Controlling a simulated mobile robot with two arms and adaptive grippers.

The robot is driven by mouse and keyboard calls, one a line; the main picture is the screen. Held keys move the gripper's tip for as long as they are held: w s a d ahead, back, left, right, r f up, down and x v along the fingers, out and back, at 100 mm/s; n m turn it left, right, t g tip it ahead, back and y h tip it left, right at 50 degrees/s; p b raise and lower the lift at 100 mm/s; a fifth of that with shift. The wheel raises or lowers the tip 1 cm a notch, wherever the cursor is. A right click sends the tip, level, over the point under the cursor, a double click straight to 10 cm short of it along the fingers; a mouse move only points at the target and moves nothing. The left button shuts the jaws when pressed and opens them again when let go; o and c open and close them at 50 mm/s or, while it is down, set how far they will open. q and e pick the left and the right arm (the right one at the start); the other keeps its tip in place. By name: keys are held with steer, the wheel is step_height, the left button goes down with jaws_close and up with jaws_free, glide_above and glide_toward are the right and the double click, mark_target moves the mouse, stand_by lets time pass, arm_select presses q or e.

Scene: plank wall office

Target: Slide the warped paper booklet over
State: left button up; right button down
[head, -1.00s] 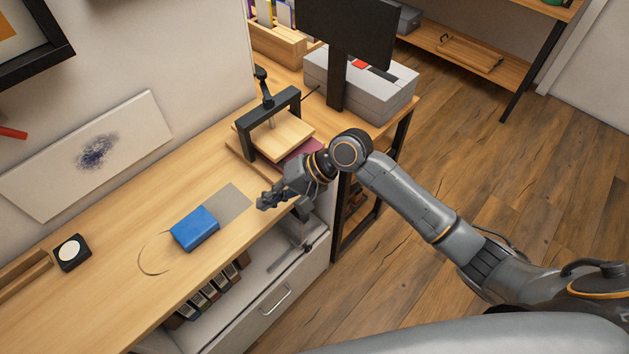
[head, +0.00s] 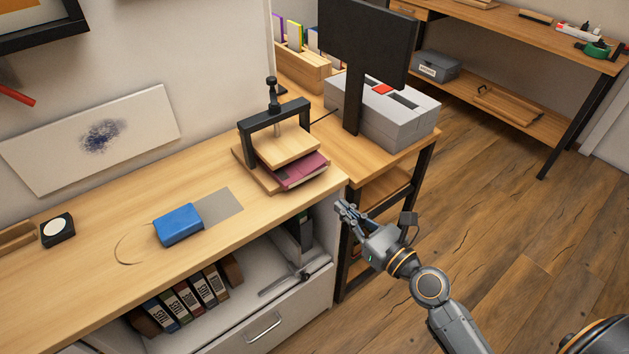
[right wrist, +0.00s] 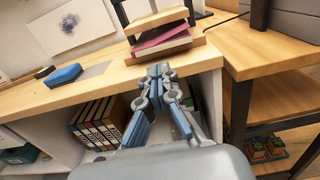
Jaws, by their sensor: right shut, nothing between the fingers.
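The maroon booklet (head: 299,168) lies in the wooden press (head: 277,133) at the right end of the desk, under the press's upper board, with its edge sticking out at the front and right. It also shows in the right wrist view (right wrist: 160,38). A blue block (head: 179,225) sits on the desk beside a grey rectangle (head: 222,207). My right gripper (head: 344,208) is shut and empty, in front of the desk's right front corner and apart from the booklet. In the right wrist view its fingers (right wrist: 160,72) point toward the press. My left gripper is not in view.
The desk (head: 95,280) has free room left of the blue block. A grey machine (head: 400,112) and a dark monitor (head: 368,42) stand on the adjoining table. A black box with a white disc (head: 57,228) sits at left.

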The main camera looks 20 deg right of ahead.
mark_target(307, 176)
steer(key=p+x, duration=0.1)
steer(key=x, duration=0.8)
steer(key=shift+w+a, duration=0.15)
steer(key=shift+w, duration=0.05)
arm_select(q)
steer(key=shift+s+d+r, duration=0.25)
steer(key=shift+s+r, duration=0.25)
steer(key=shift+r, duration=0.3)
arm_select(e)
steer(key=shift+w+a, duration=0.15)
steer(key=shift+w, duration=0.25)
steer(key=x, duration=0.2)
steer(key=shift+w+a+p, duration=0.1)
steer(key=shift+w+p, duration=0.2)
steer(key=shift+w, duration=0.05)
steer(key=shift+w+a, duration=0.1)
steer(key=shift+w, duration=0.05)
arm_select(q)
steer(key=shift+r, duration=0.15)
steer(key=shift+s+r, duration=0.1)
arm_select(e)
steer(key=shift+s+f, duration=0.1)
steer(key=shift+s, duration=0.1)
